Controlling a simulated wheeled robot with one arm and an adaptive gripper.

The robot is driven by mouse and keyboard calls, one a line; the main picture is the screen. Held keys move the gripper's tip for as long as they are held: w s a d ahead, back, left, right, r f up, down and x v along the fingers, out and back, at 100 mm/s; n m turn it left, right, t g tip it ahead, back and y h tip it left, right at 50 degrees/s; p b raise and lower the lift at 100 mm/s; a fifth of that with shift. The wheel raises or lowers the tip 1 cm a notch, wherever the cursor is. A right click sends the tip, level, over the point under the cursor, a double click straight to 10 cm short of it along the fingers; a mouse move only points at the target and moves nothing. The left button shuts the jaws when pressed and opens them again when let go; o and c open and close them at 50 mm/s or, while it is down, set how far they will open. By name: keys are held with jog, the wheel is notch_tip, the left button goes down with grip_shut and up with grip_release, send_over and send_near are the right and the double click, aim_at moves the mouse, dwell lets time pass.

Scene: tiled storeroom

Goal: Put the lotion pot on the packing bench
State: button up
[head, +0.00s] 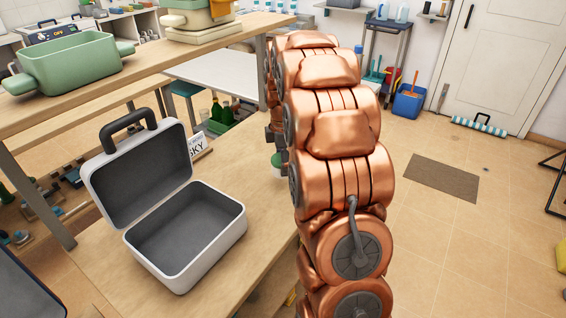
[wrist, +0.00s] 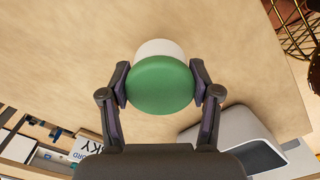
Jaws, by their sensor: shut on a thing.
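The lotion pot (wrist: 160,86) is white with a round green lid. It sits between the two dark fingers of my gripper (wrist: 161,92), which is shut on it. In the head view the pot (head: 278,166) shows in part, left of my copper arm, which hides the rest. It is over or on a light wooden bench top (head: 225,260), also in the wrist view (wrist: 60,70). I cannot tell whether the pot touches the wood. No label shows which surface is the packing bench.
An open white case (head: 215,248) with a grey lining stands on the wooden top. A small sign (head: 197,146) is behind it. A green pot with handles (head: 75,62) stands on a higher shelf. The tiled floor (head: 450,250) at right is mostly clear.

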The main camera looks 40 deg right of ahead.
jog(key=shift+w+d+f, duration=0.1)
jog(key=shift+w+d, duration=0.5)
jog(key=shift+w, duration=0.2)
jog(key=shift+w+d+f, duration=0.1)
jog(key=shift+w+d, duration=0.5)
jog(key=shift+w, duration=0.15)
jog(key=shift+f+p, duration=0.45)
jog(key=shift+f, duration=1.3)
jog(key=shift+f, duration=0.15)
jog(key=o, duration=1.2)
notch_tip(320, 180, up, 12)
jog(key=shift+r+b, duration=0.15)
jog(key=shift+b, duration=0.4)
